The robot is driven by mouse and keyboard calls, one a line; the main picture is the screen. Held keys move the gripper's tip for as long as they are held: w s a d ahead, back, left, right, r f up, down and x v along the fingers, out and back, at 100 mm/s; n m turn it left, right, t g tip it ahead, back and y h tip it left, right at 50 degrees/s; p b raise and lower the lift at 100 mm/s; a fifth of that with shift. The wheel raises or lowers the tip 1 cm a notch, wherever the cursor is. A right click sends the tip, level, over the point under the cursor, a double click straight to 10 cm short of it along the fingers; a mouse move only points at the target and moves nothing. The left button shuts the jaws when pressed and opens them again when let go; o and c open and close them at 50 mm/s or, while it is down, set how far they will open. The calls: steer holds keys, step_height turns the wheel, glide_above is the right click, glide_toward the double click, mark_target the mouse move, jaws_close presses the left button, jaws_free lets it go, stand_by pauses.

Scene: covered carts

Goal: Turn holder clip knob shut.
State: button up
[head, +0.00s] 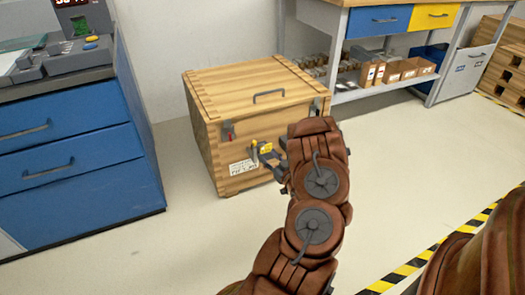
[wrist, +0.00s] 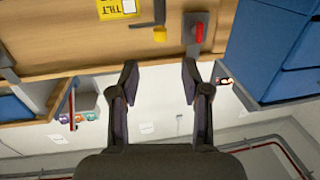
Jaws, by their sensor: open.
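The wooden crate (head: 212,150) stands on the floor with its lid down. On its front is a yellow knob-like piece (head: 254,143) on a dark mount, also in the wrist view (wrist: 160,35), left of a red lever (wrist: 198,32) on a grey plate. The red piece also shows in the head view (head: 229,132). I cannot tell for certain which is the holder clip knob. My gripper (wrist: 158,70) is open and empty, its fingertips pointing at the crate front, apart from both pieces. In the head view my gripper (head: 272,158) is partly hidden by my arm.
A yellow TILT label (wrist: 118,8) is beside the yellow piece. A grey handle (head: 268,95) is on the lid. A blue drawer cabinet (head: 75,155) stands left; a workbench with boxes (head: 395,70) stands behind right. The floor between cabinet and crate is clear.

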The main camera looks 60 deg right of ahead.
steer(key=shift+v, duration=1.15)
steer(key=shift+r, duration=0.1)
steer(key=w+r+n+g+p, duration=0.1)
steer(key=w+r+g+p, duration=0.4)
steer(key=r, duration=0.4)
steer(key=w+r+n+g+p, duration=0.1)
steer(key=w+r+g+p, duration=0.15)
steer(key=r+p, duration=0.45)
steer(key=w+a+r+g+p, duration=0.15)
steer(key=a+r+p, duration=0.3)
steer(key=r, duration=0.45)
steer(key=a+r+g+p, duration=0.2)
steer(key=a+r+p, duration=0.1)
steer(key=a+r, duration=0.4)
steer(key=s+a+r+g+y+p, duration=0.25)
steer(key=a+r+p, duration=0.35)
steer(key=a+r, duration=0.5)
steer(key=s+a+r+n+g+y+p, duration=0.1)
steer(key=s+a+r+p, duration=0.4)
steer(key=s+a, duration=0.5)
steer(key=s+a+r+n+g+y+p, duration=0.2)
steer(key=s+a+r, duration=0.7)
steer(key=a, duration=1)
steer(key=s+g+y+p, duration=0.1)
steer(key=y+p, duration=0.1)
steer(key=p, duration=0.1)
steer(key=shift+s+r+g, duration=0.2)
steer(key=shift+s+g, duration=0.15)
steer(key=shift+s, duration=0.05)
